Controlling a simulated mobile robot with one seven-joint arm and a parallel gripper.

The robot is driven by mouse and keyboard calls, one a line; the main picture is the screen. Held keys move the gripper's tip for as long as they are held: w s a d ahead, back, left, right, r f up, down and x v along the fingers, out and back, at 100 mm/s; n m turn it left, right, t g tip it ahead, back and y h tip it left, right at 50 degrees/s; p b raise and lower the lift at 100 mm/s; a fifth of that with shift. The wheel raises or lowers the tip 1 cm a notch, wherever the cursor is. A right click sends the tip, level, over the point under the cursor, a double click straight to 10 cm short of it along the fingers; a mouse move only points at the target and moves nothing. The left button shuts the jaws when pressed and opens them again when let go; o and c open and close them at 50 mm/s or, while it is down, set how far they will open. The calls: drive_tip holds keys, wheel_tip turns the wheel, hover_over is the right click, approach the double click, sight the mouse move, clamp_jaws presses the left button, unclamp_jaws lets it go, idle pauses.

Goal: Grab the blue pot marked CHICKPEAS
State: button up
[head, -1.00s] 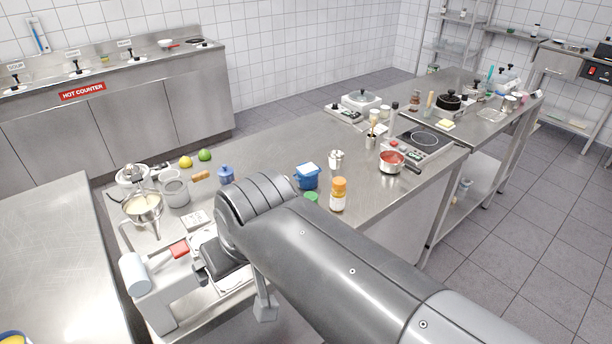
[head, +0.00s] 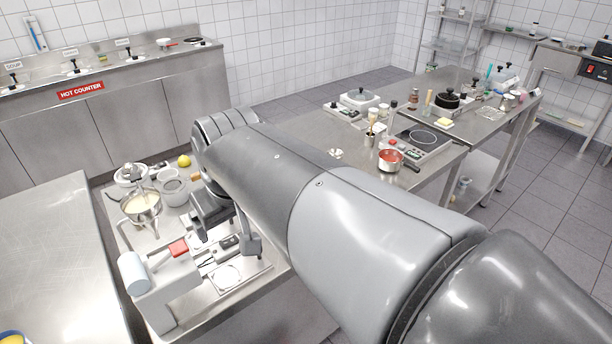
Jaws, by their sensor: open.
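No blue pot shows at this moment, and no CHICKPEAS label can be read. My arm covers the middle of the steel counter (head: 160,238), where two blue vessels showed earlier. My gripper (head: 227,238) hangs at the near left part of that counter, pointing down. It is open, and I see nothing held between its fingers. It is above the small dark items beside the red-topped grey device.
A red saucepan (head: 391,160) and a hob (head: 424,140) are at the right. Another steel table (head: 50,240) is at the left.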

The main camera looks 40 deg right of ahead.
drive_tip(key=w+d+g, duration=0.3)
drive_tip(key=w+d, duration=1.2)
drive_tip(key=w, duration=0.2)
drive_tip(key=shift+g+y, duration=0.4)
drive_tip(key=shift+g, duration=0.5)
drive_tip(key=w+d+f, duration=0.2)
drive_tip(key=d+f, duration=0.1)
drive_tip(key=d, duration=0.3)
drive_tip(key=w+d+f, duration=0.2)
drive_tip(key=d+f, duration=0.1)
drive_tip(key=d, duration=0.3)
drive_tip(key=w+d+f, duration=0.2)
drive_tip(key=d+f, duration=0.2)
drive_tip(key=d, duration=0.2)
drive_tip(key=shift+w+d+f, duration=0.1)
drive_tip(key=shift+w+d, duration=0.2)
drive_tip(key=shift+d, duration=0.05)
drive_tip(key=shift+d+f, duration=0.25)
wheel_tip(320, 180, down, 11)
drive_tip(key=shift+s+r, duration=0.1)
drive_tip(key=shift+r, duration=0.1)
drive_tip(key=shift+c, duration=0.5)
drive_tip(key=c, duration=1.2)
